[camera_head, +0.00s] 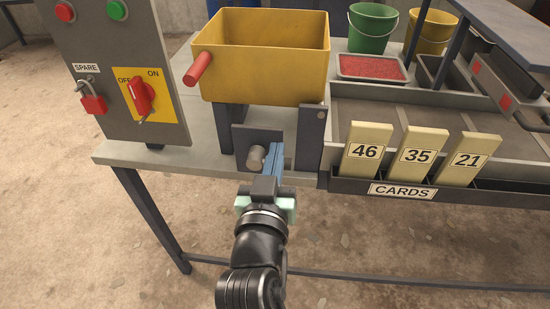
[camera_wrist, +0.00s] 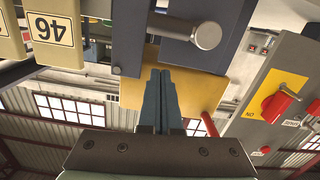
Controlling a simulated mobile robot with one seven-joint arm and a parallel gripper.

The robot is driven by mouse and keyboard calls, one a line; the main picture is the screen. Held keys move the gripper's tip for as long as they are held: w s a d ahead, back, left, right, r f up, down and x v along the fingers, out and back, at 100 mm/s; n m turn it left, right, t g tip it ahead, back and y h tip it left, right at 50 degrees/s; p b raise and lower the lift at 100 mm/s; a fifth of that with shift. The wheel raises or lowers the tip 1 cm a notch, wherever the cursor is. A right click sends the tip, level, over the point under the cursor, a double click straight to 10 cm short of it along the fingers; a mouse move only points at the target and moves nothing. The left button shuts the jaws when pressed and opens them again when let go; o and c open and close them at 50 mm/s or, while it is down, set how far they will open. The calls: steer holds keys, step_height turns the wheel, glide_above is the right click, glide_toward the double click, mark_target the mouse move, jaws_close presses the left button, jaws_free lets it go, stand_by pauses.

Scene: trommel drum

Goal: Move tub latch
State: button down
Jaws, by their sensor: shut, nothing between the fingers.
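The yellow tub (camera_head: 265,78) sits on grey supports at the table's front edge, with a red handle (camera_head: 199,68) on its left. Below it, a grey metal latch knob (camera_head: 256,158) sticks out from a dark plate (camera_head: 243,137). In the wrist view, which is upside down, the knob (camera_wrist: 206,36) and the yellow tub (camera_wrist: 200,92) also show. My gripper (camera_head: 274,152) is shut and empty, its blue fingers just right of the knob in the head view. In the wrist view the fingertips (camera_wrist: 163,73) look apart from the knob; exact contact is unclear in the head view.
A card rack (camera_head: 403,191) with cards 46, 35 and 21 stands close on the right. A grey switch panel (camera_head: 115,60) with a red padlock (camera_head: 93,100) stands left. Green (camera_head: 371,28) and yellow (camera_head: 434,32) buckets and a red-filled tray (camera_head: 372,67) are behind.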

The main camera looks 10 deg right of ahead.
steer(key=b+v, duration=0.1)
steer(key=v, duration=0.9)
steer(key=shift+r, duration=0.35)
